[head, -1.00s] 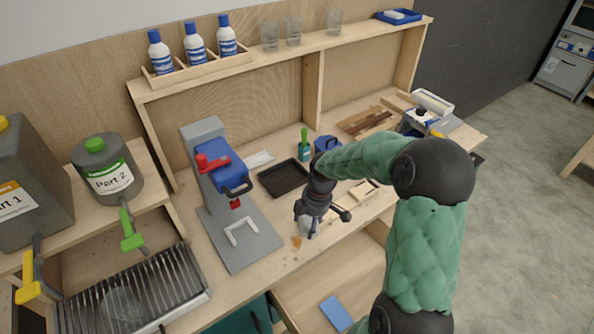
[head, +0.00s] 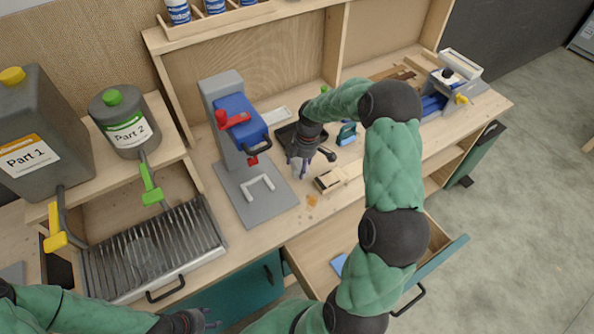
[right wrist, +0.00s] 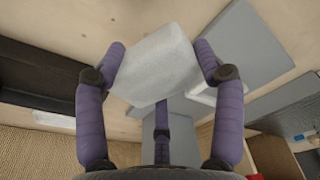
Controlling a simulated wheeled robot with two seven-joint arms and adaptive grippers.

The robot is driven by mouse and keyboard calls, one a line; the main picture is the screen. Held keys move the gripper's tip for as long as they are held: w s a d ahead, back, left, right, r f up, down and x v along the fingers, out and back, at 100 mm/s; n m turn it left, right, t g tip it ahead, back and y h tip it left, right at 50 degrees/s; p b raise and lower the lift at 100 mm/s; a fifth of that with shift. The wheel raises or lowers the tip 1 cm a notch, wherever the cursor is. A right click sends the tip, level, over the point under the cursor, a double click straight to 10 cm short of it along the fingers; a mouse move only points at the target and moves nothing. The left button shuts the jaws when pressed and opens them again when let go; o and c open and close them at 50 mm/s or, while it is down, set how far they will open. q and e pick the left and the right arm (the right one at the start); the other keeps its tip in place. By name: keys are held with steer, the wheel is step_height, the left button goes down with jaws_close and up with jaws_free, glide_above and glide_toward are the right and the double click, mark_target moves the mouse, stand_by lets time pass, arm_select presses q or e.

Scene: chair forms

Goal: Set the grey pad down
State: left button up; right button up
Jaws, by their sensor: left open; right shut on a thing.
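My right gripper (head: 301,168) is shut on the grey pad, a pale block with a rough face. The pad (right wrist: 155,66) shows clearly between the purple fingers in the right wrist view; in the head view the fingers mostly hide it. The gripper is over the bench, between the grey press base (head: 254,200) and the wooden mould (head: 330,180), in front of the black tray (head: 287,135). I cannot tell whether the pad touches the bench. My left gripper (head: 207,320) is open and empty at the bottom of the head view, in front of the bench.
An orange stain (head: 312,200) marks the bench near its front edge. An open drawer (head: 310,262) holds a blue item (head: 339,263). A slatted metal tray (head: 150,250) stands left, below the Part 1 (head: 40,140) and Part 2 (head: 122,125) containers. The press's blue head (head: 240,122) rises nearby.

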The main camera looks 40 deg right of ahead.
mark_target(297, 170)
steer(key=shift+w+a+f, duration=0.15)
steer(key=shift+w+f, duration=0.65)
steer(key=shift+f, duration=1.65)
steer(key=shift+b, duration=0.3)
steer(key=shift+f, duration=0.15)
steer(key=o, duration=1)
steer(key=shift+c, duration=0.2)
steer(key=r, duration=0.4)
steer(key=d+r+p, duration=0.1)
steer(key=r, duration=0.3)
steer(key=s+r, duration=0.1)
steer(key=r, duration=0.3)
steer(key=shift+d+r, duration=0.1)
steer(key=shift+d, duration=0.15)
